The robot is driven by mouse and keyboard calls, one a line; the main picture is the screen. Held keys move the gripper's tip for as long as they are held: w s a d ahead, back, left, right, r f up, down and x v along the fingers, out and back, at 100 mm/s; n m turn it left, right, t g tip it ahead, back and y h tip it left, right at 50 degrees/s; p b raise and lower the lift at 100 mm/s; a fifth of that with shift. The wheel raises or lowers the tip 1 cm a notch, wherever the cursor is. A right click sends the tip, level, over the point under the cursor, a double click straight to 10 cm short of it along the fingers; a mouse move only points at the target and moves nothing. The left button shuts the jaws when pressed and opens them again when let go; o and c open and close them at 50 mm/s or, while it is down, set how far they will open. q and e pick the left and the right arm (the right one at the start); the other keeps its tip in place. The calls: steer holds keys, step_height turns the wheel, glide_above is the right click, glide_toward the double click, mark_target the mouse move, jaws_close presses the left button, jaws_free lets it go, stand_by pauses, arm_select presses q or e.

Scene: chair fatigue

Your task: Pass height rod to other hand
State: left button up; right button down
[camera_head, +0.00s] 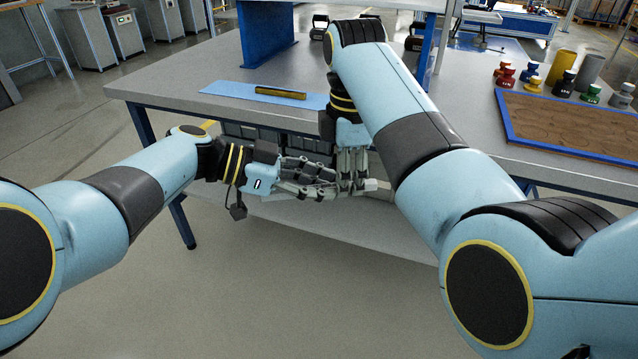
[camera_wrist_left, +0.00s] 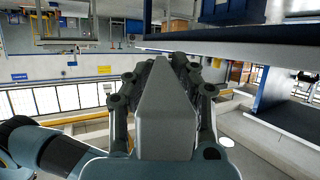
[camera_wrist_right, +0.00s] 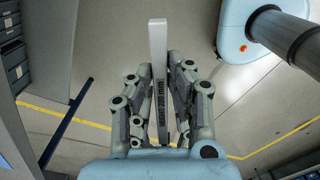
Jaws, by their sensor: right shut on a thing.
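The height rod is a long pale grey bar. In the right wrist view the rod (camera_wrist_right: 158,50) stands between the fingers of my right gripper (camera_wrist_right: 162,75), with dark marks on its side. In the left wrist view the rod (camera_wrist_left: 165,115) lies lengthwise between the fingers of my left gripper (camera_wrist_left: 168,68), near the palm. In the head view my right gripper (camera_head: 354,180) points down and is shut on the rod (camera_head: 370,185), whose pale end sticks out on the right. My left gripper (camera_head: 318,178) reaches in from the left around the rod; whether it grips is unclear.
Behind the grippers is a grey workbench (camera_head: 170,88) with a blue mat (camera_head: 225,89) bearing a brass-coloured bar (camera_head: 281,93). A blue-edged brown board (camera_head: 575,125) and several coloured weights (camera_head: 505,76) are at right. The grippers are before the bench's front edge, above a lower shelf (camera_head: 300,215).

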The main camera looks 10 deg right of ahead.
arm_select(q)
jaws_close()
arm_select(e)
steer(key=c, duration=1.2)
jaws_free()
